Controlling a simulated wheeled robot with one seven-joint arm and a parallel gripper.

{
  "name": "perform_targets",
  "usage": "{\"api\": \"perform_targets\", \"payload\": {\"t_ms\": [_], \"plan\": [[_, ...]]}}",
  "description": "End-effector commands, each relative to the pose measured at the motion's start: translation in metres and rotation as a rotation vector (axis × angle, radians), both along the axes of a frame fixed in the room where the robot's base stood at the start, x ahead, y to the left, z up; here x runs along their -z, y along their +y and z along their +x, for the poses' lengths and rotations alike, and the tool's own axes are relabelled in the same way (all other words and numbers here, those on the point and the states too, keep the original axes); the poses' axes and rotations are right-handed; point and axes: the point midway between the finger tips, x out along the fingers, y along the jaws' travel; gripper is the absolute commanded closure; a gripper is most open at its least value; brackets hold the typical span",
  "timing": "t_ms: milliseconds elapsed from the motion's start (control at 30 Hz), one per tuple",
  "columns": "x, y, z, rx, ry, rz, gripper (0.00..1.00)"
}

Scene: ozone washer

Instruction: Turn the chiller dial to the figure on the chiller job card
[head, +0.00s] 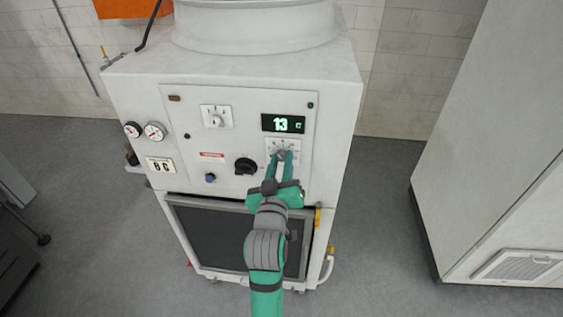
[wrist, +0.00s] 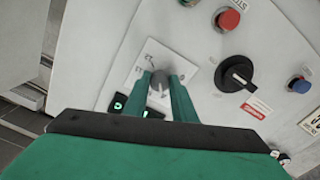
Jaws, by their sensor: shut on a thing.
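The chiller (head: 235,72) is a pale cabinet with a control panel facing me. Its green display (head: 283,124) reads 13 C. The grey chiller dial (head: 281,154) sits on a white plate under the display. My gripper (head: 282,158) is shut on this dial, a finger on each side. In the wrist view the dial (wrist: 159,83) shows between my green fingertips (wrist: 160,82), with a pale pointer mark on it. The job card (head: 160,165) is at the panel's lower left and appears to read 8 C; its small print is unreadable. My fingers partly hide the dial's scale.
A black rotary switch (head: 245,166) and a blue button (head: 210,178) are left of my gripper. Another knob (head: 216,120) is higher up. Two gauges (head: 154,131) are on the left. A dark grille (head: 230,235) lies below. Open floor separates the chiller from a right-hand cabinet (head: 500,170).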

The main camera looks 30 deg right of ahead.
Motion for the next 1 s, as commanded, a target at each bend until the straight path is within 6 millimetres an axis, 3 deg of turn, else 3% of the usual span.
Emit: {"api": "perform_targets", "payload": {"t_ms": [567,600,667,1000], "plan": [[0.0012,0.0001,-0.0009,0.0,0.027,-0.035,0.98],[0.0013,0.0001,-0.0009,0.0,0.027,-0.035,0.73],[0.0011,0.0001,-0.0009,0.0,0.027,-0.035,0.59],[0.0005,0.0004,-0.0013,0.002,0.025,-0.035,0.57]]}}
